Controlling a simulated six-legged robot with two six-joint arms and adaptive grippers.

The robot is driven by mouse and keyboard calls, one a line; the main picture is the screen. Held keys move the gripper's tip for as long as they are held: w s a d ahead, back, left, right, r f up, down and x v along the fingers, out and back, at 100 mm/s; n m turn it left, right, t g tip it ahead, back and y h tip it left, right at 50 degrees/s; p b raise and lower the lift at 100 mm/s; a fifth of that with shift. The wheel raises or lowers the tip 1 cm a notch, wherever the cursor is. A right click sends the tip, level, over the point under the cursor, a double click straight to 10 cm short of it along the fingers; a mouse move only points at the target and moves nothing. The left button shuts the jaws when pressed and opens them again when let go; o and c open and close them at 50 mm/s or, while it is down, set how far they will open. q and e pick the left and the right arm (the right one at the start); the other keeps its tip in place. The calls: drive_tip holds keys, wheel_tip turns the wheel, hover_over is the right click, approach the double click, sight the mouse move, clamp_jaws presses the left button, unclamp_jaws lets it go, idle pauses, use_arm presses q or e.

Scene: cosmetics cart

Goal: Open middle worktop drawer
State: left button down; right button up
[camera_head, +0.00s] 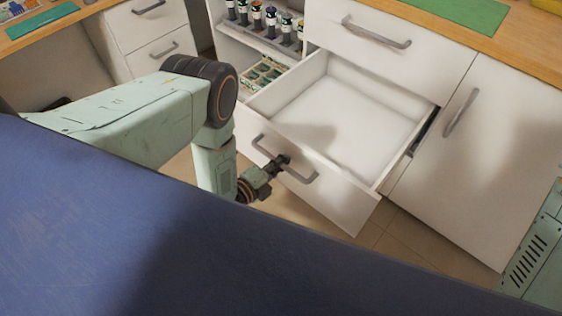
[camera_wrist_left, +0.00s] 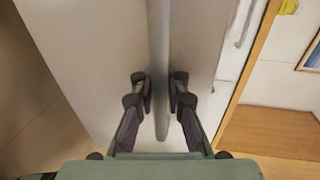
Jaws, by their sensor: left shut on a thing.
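The worktop drawer (camera_head: 345,118) is pulled well out of the white cabinet, and its white inside looks empty. Its front panel (camera_head: 335,198) faces me and carries a grey bar handle (camera_head: 302,178). My left gripper (camera_head: 280,163) is shut on this handle near its middle. In the left wrist view the handle (camera_wrist_left: 158,60) runs between the two fingers of the left gripper (camera_wrist_left: 160,100), with the white drawer front behind it. My right gripper does not show in either view.
A closed drawer with its own handle (camera_head: 376,32) sits above the open one. A closed cabinet door (camera_head: 462,140) is to the right. An open shelf with several small bottles (camera_head: 265,22) is to the left. Tiled floor (camera_head: 400,240) shows below the drawer.

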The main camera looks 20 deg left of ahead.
use_arm(q)
drive_tip(key=shift+w+a+r, duration=0.1)
drive_tip(key=shift+w+r, duration=0.1)
drive_tip(key=shift+r, duration=0.05)
drive_tip(key=c, duration=1.8)
unclamp_jaws()
drive_tip(key=o, duration=0.5)
drive_tip(key=shift+s+f, duration=0.15)
drive_tip(key=shift+c, duration=0.2)
drive_tip(key=shift+s, duration=0.1)
drive_tip(key=v, duration=1.1)
drive_tip(key=shift+s, duration=0.4)
drive_tip(key=shift+a, duration=0.1)
